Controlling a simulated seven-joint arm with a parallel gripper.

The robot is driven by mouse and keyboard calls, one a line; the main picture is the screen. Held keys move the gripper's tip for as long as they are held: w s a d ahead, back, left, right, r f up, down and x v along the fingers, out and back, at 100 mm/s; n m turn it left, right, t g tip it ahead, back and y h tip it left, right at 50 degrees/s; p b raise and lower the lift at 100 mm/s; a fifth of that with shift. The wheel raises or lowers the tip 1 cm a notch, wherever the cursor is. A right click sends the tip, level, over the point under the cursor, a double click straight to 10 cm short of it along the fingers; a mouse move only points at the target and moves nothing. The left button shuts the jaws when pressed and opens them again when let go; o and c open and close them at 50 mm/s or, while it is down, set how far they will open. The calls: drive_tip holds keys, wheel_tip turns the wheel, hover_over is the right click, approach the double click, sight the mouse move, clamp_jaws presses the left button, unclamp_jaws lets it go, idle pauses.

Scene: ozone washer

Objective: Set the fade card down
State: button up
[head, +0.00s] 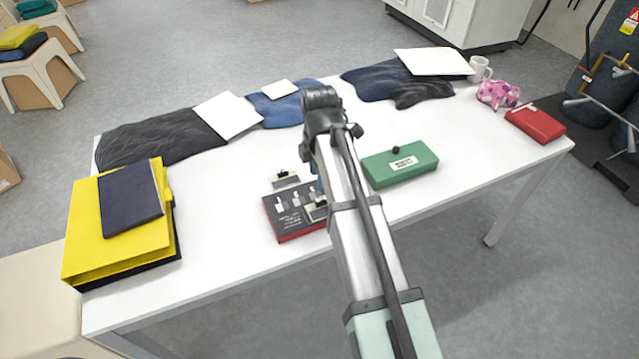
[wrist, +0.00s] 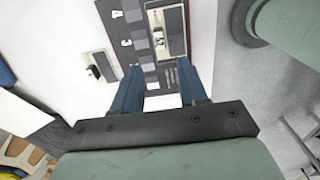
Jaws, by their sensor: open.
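A dark board (head: 283,222) with a red edge, grey patches and white markings lies at the table's front middle. It also shows in the wrist view (wrist: 128,42). One small pale card with a dark knob (head: 285,180) lies flat just beyond the board; it also shows in the wrist view (wrist: 103,66). A second small pale card (head: 316,212) with a dark centre lies on the board; it also shows in the wrist view (wrist: 168,34). I cannot tell which is the fade card. My gripper (wrist: 158,70) is open and empty above the board; my arm mostly hides it in the head view.
On the white table (head: 230,255), a yellow binder (head: 85,235) with a dark book stands left and a green box (head: 400,165) right. Dark cloths (head: 160,140) with white sheets lie behind. A red case (head: 535,124) is far right. The front strip right of the binder is clear.

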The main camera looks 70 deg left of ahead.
drive_tip(key=shift+r, duration=1.45)
